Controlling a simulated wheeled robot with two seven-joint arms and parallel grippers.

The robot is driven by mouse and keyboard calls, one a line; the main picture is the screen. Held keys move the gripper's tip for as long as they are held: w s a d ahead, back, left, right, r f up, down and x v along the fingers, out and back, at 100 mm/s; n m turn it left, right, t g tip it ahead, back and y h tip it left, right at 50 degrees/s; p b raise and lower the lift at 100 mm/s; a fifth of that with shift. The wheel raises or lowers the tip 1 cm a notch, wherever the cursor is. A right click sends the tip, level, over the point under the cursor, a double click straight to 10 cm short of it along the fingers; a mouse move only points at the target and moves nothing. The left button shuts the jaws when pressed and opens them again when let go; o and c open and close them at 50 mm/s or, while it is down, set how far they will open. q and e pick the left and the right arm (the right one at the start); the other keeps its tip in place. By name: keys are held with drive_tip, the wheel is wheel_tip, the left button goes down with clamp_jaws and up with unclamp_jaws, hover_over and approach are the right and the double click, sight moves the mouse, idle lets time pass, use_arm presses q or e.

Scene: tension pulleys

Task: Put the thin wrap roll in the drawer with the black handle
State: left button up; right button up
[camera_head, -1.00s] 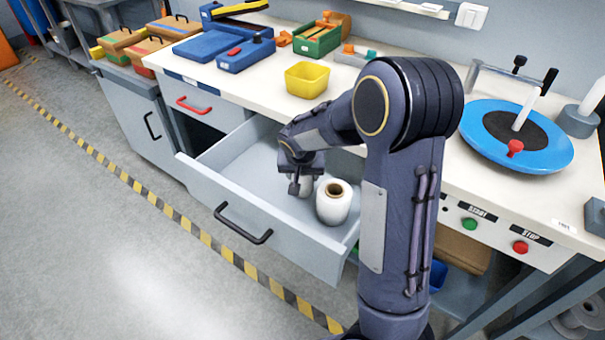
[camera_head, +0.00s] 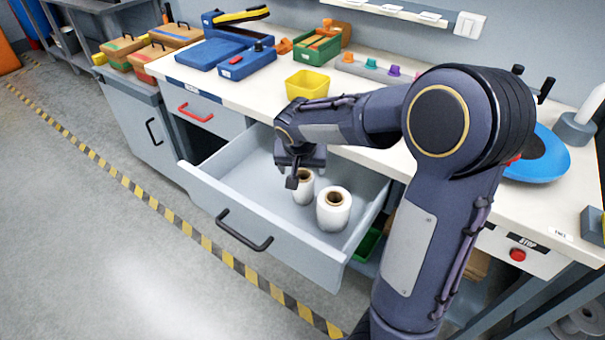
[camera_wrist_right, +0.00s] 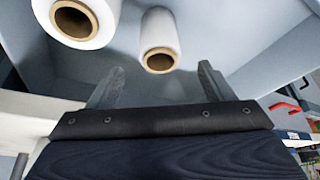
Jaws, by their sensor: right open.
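The thin wrap roll (camera_head: 304,194) stands upright in the open drawer (camera_head: 235,185) with the black handle (camera_head: 243,231). A thicker wrap roll (camera_head: 334,212) stands close beside it to the right. My right gripper (camera_head: 300,170) is above the drawer at the thin roll, covering part of its top. In the right wrist view, the open fingers of my right gripper (camera_wrist_right: 160,72) are empty; the thin roll (camera_wrist_right: 162,32) is beyond their tips, apart from them, with the thicker roll (camera_wrist_right: 95,35) to its left. My left gripper is not in view.
The workbench (camera_head: 260,95) is behind the drawer, with a yellow bin (camera_head: 307,84) near its edge. A shut drawer with a red handle (camera_head: 195,112) is at the left. The drawer's left part is empty.

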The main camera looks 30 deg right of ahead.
drive_tip(key=s+a+r+n+y, duration=0.1)
drive_tip(key=s+a, duration=0.3)
drive_tip(key=s, duration=0.4)
drive_tip(key=s+a+r+n+t+y, duration=0.1)
drive_tip(key=s+a+r+n+y, duration=0.1)
drive_tip(key=s, duration=0.5)
drive_tip(key=s+a+r+n+t+y, duration=0.1)
drive_tip(key=s+a+n+y, duration=0.2)
drive_tip(key=s+a, duration=0.2)
drive_tip(key=s, duration=0.3)
drive_tip(key=shift+s+a+r, duration=0.35)
drive_tip(key=shift+r, duration=0.1)
